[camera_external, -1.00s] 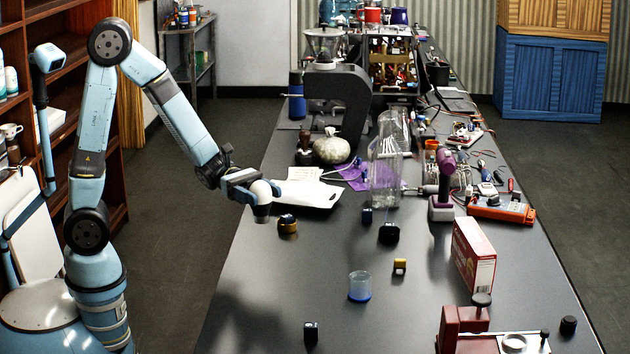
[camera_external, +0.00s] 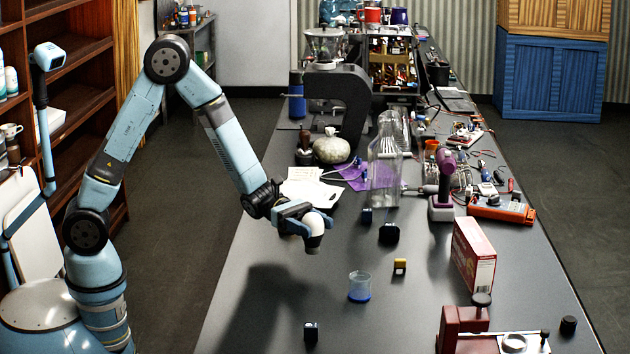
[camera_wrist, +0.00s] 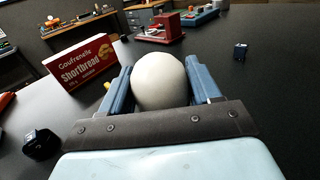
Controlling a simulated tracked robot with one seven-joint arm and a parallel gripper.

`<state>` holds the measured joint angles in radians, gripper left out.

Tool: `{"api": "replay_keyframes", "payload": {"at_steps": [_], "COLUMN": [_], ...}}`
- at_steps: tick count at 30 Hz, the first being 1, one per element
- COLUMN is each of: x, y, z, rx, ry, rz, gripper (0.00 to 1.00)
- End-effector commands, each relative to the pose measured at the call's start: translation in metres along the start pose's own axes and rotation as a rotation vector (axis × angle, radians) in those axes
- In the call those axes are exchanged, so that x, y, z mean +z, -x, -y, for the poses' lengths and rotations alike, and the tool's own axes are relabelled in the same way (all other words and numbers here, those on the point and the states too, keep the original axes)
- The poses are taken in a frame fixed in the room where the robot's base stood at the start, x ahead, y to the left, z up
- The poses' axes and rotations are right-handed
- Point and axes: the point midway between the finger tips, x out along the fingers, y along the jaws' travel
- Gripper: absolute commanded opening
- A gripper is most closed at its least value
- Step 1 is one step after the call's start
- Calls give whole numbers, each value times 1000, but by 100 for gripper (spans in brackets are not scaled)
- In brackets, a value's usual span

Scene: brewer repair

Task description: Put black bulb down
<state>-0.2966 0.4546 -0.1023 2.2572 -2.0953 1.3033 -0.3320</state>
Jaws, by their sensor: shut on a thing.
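A bulb with a pale white globe (camera_external: 316,222) is in my gripper (camera_external: 306,226), above the left part of the dark table (camera_external: 250,325). In the external view a dark grey base shows under the globe. In the wrist view the white globe (camera_wrist: 160,82) sits between the two blue fingers of my gripper (camera_wrist: 160,72), which are shut on it. Its lower end is hidden there. The globe looks white, not black, in both views. The bulb is apart from the table, with a shadow on the tabletop at lower left.
A red shortbread box (camera_external: 474,255) and a red machine (camera_external: 465,325) are at right. Papers (camera_external: 309,188) lie behind. The front left tabletop is clear.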

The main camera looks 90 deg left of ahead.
Motion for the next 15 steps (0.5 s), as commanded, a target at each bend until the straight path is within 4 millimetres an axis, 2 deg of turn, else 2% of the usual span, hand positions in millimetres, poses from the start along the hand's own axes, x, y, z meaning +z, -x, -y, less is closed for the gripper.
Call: {"api": "replay_keyframes", "payload": {"at_steps": [3, 11, 15], "x": [-10, -20, -37], "y": [-6, -12, -13], "z": [-5, -10, -10], "rx": [0, 0, -1], "ry": [1, 1, 4], "rz": [0, 0, -1], "gripper": [29, 29, 29]}}
